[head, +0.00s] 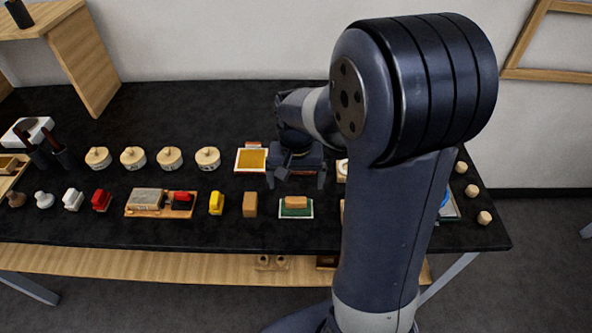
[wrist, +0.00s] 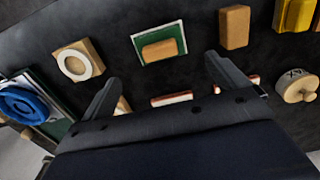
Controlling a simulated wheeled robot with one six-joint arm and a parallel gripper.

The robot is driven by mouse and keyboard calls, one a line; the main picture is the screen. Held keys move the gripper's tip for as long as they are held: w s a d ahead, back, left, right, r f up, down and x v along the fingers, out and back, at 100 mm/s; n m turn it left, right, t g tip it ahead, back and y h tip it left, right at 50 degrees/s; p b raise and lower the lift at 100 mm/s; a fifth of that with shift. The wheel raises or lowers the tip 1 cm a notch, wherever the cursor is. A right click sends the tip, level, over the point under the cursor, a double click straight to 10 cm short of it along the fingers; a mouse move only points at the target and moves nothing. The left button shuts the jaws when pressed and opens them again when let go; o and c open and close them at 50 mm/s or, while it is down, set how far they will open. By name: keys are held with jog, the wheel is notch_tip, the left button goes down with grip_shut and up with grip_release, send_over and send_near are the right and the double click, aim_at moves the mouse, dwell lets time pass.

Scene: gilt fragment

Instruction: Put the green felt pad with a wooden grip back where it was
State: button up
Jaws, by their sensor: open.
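The green felt pad (head: 296,211) with its wooden grip (head: 296,202) lies flat on the dark table, with a white edge around the green. In the wrist view the pad (wrist: 174,44) is at the upper middle, its grip facing up. My gripper (head: 296,182) is open and empty, just behind the pad in the head view. In the wrist view its two fingers (wrist: 162,76) are spread, with the pad beyond the tips and apart from them. Parts of what lies below the gripper are hidden by its body.
A tan block (head: 250,204) and a yellow stamp (head: 216,203) stand left of the pad. A gold pad (head: 252,160) and several wooden discs (head: 207,157) line the row behind. A block with a white ring (wrist: 77,60) is beside the pad. My arm hides the table's right part.

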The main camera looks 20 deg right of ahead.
aim_at(296, 199)
notch_tip(296, 199, up, 4)
jog(key=shift+f, duration=0.2)
notch_tip(296, 199, down, 13)
jog(key=shift+r, duration=0.1)
jog(key=shift+w+r+p, duration=0.1)
jog(key=shift+r+p, duration=0.3)
jog(key=shift+r, duration=1)
jog(key=shift+f, duration=0.1)
